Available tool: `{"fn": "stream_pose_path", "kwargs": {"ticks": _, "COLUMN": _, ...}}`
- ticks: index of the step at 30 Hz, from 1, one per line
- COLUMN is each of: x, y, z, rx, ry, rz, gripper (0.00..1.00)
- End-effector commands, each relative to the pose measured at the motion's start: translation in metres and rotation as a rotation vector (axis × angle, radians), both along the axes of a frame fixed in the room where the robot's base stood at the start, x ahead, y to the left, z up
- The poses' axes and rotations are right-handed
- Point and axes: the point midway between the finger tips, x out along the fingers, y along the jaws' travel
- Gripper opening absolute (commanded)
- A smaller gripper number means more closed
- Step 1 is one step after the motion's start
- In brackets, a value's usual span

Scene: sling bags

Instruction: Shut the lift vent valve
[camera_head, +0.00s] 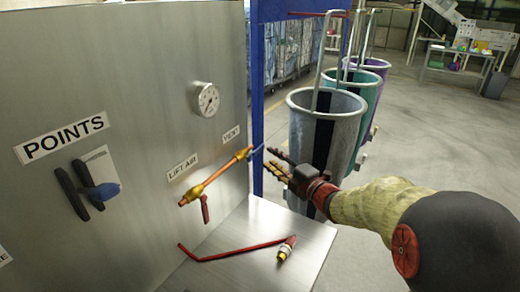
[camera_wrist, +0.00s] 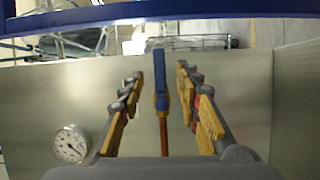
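The vent valve is at the right end of a brass pipe (camera_head: 215,178) on the metal panel, by the VENT label (camera_head: 231,135). Its blue handle (camera_head: 256,150) sticks out toward my gripper (camera_head: 271,161). In the wrist view the blue handle (camera_wrist: 160,75) stands upright between the two fingers of my gripper (camera_wrist: 160,78), with a gap on each side. The fingers are open and hold nothing. A red handle (camera_head: 205,209) hangs from the pipe's lower left end, below the LIFT AIR label (camera_head: 183,167). Whether the handle reaches between the fingertips in depth is hard to tell.
A gauge (camera_head: 207,99) sits above the pipe. A red bent rod (camera_head: 232,254) and a brass fitting (camera_head: 287,248) lie on the metal shelf (camera_head: 262,225). A blue post (camera_head: 257,95) and bins (camera_head: 326,130) stand behind.

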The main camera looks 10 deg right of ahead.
Motion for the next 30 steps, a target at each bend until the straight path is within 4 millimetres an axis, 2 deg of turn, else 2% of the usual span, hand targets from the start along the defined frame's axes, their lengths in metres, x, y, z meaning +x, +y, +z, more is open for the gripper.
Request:
{"fn": "stream_pose_path", "kwargs": {"ticks": 5, "x": 0.011, "y": 0.005, "z": -0.001, "rx": -0.021, "ry": -0.010, "rz": 0.001, "gripper": 0.33}}
{"fn": "stream_pose_path", "kwargs": {"ticks": 12, "x": 0.045, "y": 0.019, "z": -0.002, "rx": -0.018, "ry": -0.009, "rz": 0.000, "gripper": 0.33}}
{"fn": "stream_pose_path", "kwargs": {"ticks": 18, "x": 0.066, "y": 0.027, "z": 0.000, "rx": -0.018, "ry": -0.009, "rz": -0.001, "gripper": 0.33}}
{"fn": "stream_pose_path", "kwargs": {"ticks": 30, "x": 0.072, "y": 0.029, "z": 0.001, "rx": -0.017, "ry": -0.008, "rz": -0.003, "gripper": 0.32}}
